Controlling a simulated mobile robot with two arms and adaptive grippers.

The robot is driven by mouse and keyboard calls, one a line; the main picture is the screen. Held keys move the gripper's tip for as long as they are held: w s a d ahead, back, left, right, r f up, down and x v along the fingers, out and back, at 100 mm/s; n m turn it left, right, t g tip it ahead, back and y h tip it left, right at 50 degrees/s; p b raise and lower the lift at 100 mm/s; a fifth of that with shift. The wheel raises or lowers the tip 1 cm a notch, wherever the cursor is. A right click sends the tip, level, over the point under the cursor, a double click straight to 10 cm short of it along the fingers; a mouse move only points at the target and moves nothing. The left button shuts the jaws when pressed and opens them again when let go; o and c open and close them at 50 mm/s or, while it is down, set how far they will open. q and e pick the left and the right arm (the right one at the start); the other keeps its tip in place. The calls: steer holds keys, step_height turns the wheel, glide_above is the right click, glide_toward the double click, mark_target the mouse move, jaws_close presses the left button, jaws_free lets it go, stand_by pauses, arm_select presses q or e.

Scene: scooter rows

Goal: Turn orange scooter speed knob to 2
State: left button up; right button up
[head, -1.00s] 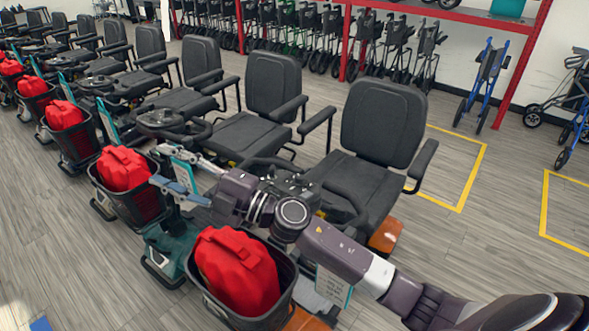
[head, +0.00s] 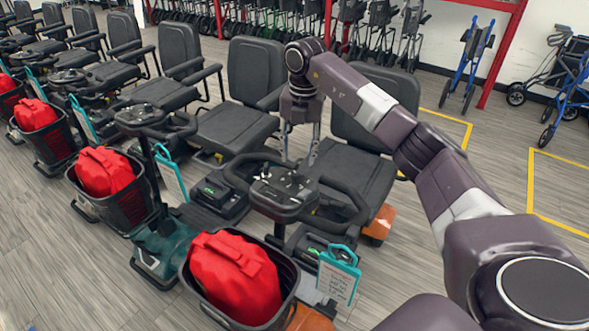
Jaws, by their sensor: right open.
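The orange scooter is the nearest one, with orange bodywork (head: 377,224) beside its black seat (head: 352,171). Its dark control console (head: 283,190) sits between looped black handlebars. Small controls show on the console, but I cannot make out the speed knob's setting. My right gripper (head: 298,158) hangs fingers-down just above the console's far edge. Its two fingers are apart with nothing between them. I cannot tell whether a fingertip touches the console. My left gripper is not in view.
A black basket (head: 286,272) with a red bag (head: 235,276) is in front of the console. A teal-framed tag (head: 338,275) hangs beside it. Other scooters stand close in a row to the left. Bare floor (head: 500,165) with yellow markings lies at right.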

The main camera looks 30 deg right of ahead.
mark_target(296, 174)
steer(key=f, duration=0.3)
steer(key=f+p, duration=0.1)
steer(key=f, duration=0.2)
steer(key=shift+w+a+f, duration=0.15)
steer(key=shift+a+f, duration=0.05)
steer(key=shift+f, duration=0.1)
jaws_close()
steer(key=shift+n, duration=0.3)
